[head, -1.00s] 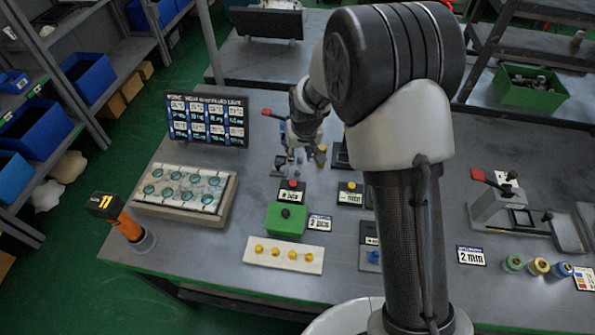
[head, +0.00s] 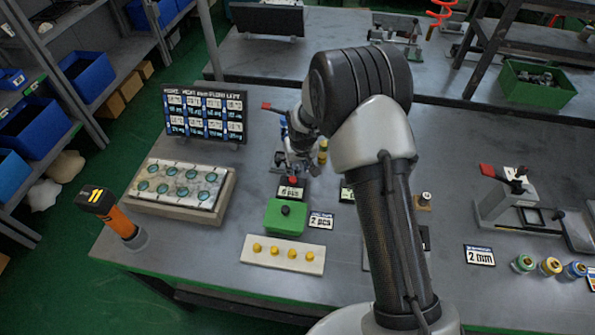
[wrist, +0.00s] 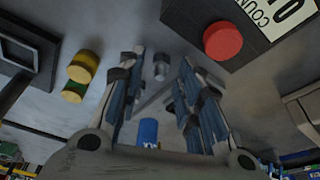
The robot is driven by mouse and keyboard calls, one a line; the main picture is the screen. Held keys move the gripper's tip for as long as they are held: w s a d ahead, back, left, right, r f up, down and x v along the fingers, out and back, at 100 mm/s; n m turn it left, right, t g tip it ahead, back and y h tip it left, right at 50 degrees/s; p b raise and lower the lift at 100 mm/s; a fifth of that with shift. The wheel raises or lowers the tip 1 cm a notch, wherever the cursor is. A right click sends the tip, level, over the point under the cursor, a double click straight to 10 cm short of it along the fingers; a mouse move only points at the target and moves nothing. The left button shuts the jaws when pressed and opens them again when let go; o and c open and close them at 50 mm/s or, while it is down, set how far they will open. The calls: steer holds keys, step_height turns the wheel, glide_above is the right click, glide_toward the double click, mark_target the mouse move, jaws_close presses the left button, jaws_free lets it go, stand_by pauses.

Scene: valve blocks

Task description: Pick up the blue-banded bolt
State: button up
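My gripper (head: 297,164) is low over the work table, behind the red button (head: 292,180). In the wrist view my gripper (wrist: 161,72) has its two fingers apart with a gap between them. A small grey bolt-like piece (wrist: 161,66) shows in that gap, with no finger visibly closed on it. A blue cylinder with white marks (wrist: 148,132) shows nearer the palm, between the finger bases. I cannot tell which of these is the blue-banded bolt, or whether they are one part. The fingers hide most of this spot in the head view.
A yellow and green cylinder (wrist: 83,68) stands beside the fingers. The red button (wrist: 223,40) is close by. A green block (head: 285,217), a white strip with yellow pegs (head: 283,255) and a block with round teal recesses (head: 182,186) are on the table. A sign board (head: 206,115) stands behind.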

steer(key=shift+r, duration=0.1)
steer(key=shift+c, duration=0.2)
jaws_close()
stand_by(0.4)
